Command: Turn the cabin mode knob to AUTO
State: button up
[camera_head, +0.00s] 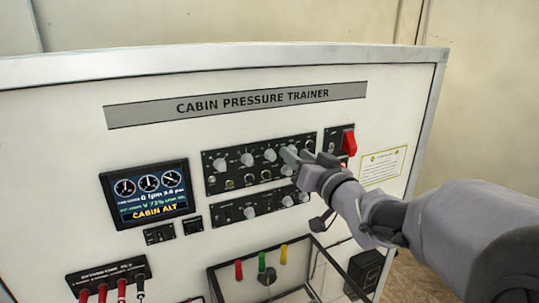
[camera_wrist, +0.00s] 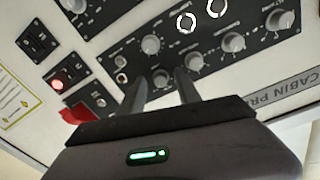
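The trainer panel carries an upper black knob panel (camera_head: 213,182) with a row of grey knobs. Its labels are too small to read, so I cannot tell by name which is the cabin mode knob. Gaps show on both sides of the knob. The exact depth of the fingertips is unclear.
A red switch (camera_head: 349,143) sits just right of my gripper. A lower knob panel (camera_head: 232,213) lies below. A screen (camera_head: 148,194) reading CABIN ALT is at the left. An open-framed tray (camera_head: 214,285) with coloured handles juts out below.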

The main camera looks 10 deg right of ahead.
jog(key=shift+s+r, duration=0.1)
jog(key=shift+s, duration=0.05)
jog(key=shift+c, duration=0.4)
jog(key=shift+s, duration=0.1)
grip_shut()
jog(key=shift+b, duration=0.35)
jog(key=shift+n+y+b, duration=0.3)
jog(key=shift+n+b, duration=6.5)
jog(key=shift+n, duration=3.4)
